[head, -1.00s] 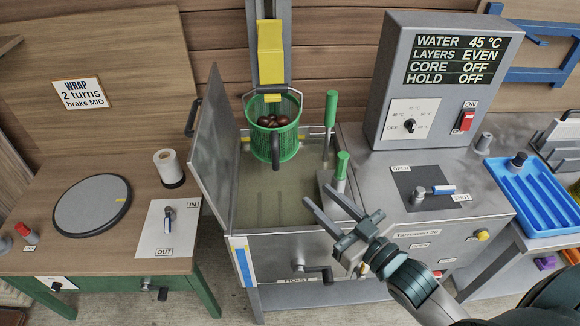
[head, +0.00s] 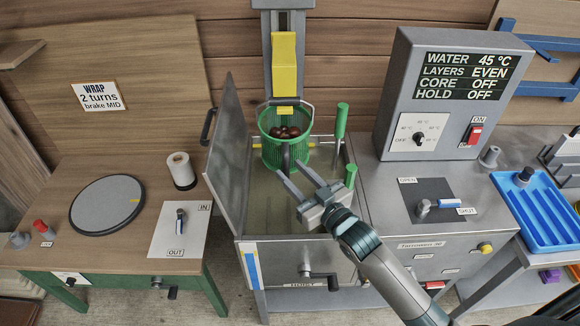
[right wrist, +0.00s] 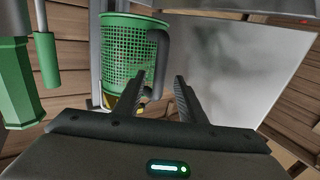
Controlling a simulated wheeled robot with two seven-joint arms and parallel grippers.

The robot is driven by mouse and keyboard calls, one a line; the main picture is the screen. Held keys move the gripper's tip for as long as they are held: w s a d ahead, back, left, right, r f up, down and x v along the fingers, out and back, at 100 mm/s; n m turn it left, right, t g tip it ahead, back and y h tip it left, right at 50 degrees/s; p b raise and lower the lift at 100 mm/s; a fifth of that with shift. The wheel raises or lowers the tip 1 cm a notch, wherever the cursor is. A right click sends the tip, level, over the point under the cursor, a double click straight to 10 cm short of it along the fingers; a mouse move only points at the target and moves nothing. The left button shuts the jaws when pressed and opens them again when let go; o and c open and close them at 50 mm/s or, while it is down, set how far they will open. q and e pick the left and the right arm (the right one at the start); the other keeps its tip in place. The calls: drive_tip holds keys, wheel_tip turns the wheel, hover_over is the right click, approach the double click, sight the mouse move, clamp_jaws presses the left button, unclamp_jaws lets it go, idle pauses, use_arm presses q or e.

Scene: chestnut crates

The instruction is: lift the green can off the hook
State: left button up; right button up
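The green can (head: 273,151) is a perforated green basket with dark brown chestnuts (head: 285,132) in it. It hangs upright by its bail below the yellow hoist block (head: 284,62), over the open tank; the hook itself is hard to make out. A dark curved handle (head: 285,158) is on its near side. My right gripper (head: 298,180) is open and empty, just in front of and below the can's handle. In the right wrist view the can (right wrist: 128,58) and its handle (right wrist: 161,60) are beyond my open fingers (right wrist: 162,92). My left gripper is not in view.
The tank's raised lid (head: 228,150) stands left of the can. Two green-handled levers, one tall (head: 341,122) and one short (head: 350,177), stand to the right. The control box (head: 450,100) is farther right. A turntable (head: 106,204) lies on the left bench.

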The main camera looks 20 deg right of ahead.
drive_tip(key=shift+x, duration=0.9)
clamp_jaws()
drive_tip(key=shift+s+f, duration=0.1)
idle(0.7)
drive_tip(key=c, duration=0.6)
unclamp_jaws()
clamp_jaws()
